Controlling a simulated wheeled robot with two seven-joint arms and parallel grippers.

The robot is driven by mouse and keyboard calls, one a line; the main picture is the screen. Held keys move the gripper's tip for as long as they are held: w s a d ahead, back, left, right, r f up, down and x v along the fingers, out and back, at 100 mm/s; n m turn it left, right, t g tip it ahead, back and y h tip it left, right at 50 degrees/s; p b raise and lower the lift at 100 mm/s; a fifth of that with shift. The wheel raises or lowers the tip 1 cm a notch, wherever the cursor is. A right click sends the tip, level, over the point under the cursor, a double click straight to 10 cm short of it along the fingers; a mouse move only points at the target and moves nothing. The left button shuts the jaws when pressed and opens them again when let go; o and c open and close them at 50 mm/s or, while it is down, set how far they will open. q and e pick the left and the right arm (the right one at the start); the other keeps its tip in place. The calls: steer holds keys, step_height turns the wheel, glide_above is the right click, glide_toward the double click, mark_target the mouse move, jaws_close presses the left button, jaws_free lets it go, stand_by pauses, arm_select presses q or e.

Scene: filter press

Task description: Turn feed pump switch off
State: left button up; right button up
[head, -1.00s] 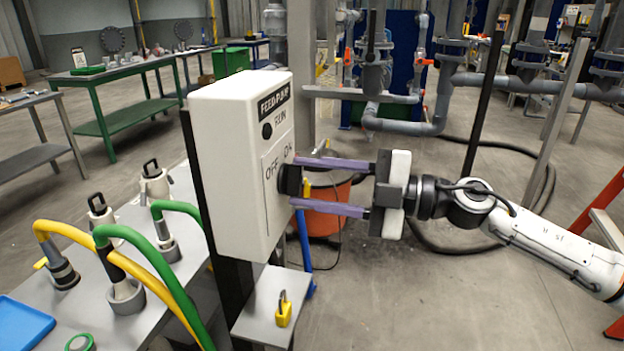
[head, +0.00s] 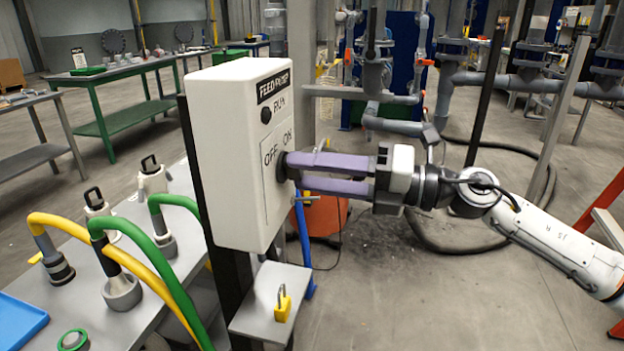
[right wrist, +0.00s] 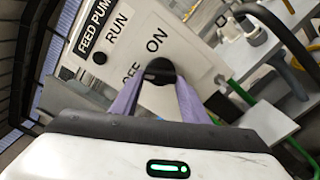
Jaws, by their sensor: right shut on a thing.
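The white feed pump box (head: 232,170) stands on a dark post, with a FEED PUMP label, a dark RUN lamp (head: 266,116) and OFF and ON lettering on its front. The black switch knob (head: 282,168) is below the lettering and mostly hidden by my right gripper (head: 291,172). That gripper's purple fingers are closed on the knob from the right. In the right wrist view the knob (right wrist: 160,68) sits between the fingertips, below ON, with OFF partly covered. The knob's exact angle is hard to tell. My left gripper is not in view.
A small shelf with a yellow padlock (head: 283,304) juts out below the box. A grey bench (head: 75,310) with yellow and green hoses stands to the left. An orange bucket (head: 325,215) is behind the gripper.

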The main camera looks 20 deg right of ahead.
steer(key=shift+f+n, duration=0.2)
steer(key=shift+n, duration=0.3)
steer(key=shift+n+b, duration=0.6)
steer(key=shift+n, duration=0.5)
steer(key=shift+r, duration=0.1)
steer(key=o, duration=1.1)
steer(key=shift+c, duration=0.2)
steer(key=shift+d, duration=0.1)
